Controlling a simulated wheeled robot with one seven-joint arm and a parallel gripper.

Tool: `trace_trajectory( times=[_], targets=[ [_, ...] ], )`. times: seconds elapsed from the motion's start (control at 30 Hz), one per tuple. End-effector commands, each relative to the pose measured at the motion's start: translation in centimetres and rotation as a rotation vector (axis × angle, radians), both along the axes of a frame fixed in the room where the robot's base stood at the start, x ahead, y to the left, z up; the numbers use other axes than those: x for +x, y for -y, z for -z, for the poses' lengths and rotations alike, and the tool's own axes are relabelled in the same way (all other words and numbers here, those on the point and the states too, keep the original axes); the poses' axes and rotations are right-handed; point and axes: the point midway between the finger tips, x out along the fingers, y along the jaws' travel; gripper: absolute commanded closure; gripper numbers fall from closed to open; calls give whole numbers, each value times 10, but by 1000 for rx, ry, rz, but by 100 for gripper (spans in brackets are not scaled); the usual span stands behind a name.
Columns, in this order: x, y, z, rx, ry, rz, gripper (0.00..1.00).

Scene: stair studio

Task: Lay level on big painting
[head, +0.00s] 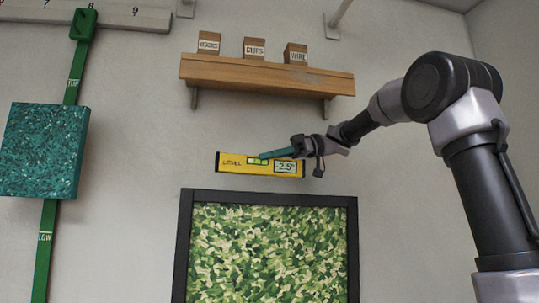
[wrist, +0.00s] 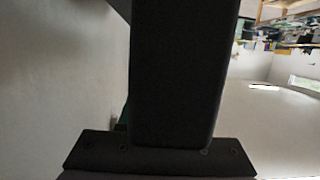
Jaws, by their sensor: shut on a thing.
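The yellow level (head: 235,163) shows in the head view with a green vial window and a display that seems to read -2.5. It is held a little above the top edge of the big painting (head: 266,194), apart from it, and tilts slightly down to the right. The painting has a dark frame and a green mottled picture; its lower part is out of view. My gripper (head: 280,153) is shut on the level, reaching in from the right. In the wrist view a dark block fills the middle and the level cannot be made out.
A wooden shelf (head: 265,76) with three labelled boxes (head: 254,48) is on the wall above the level. At the left a teal panel (head: 42,150) hangs before a green vertical strip (head: 47,235). The wall between shelf and painting is clear around the level.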

Motion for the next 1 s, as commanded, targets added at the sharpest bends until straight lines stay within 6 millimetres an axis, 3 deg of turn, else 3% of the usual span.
trace_trajectory(
  times=[0.73, 1.0],
  targets=[
    [51, -11, 11, 0, 0, 0, 100],
    [50, -11, 28, 0, -2, 1, 100]
  ],
)
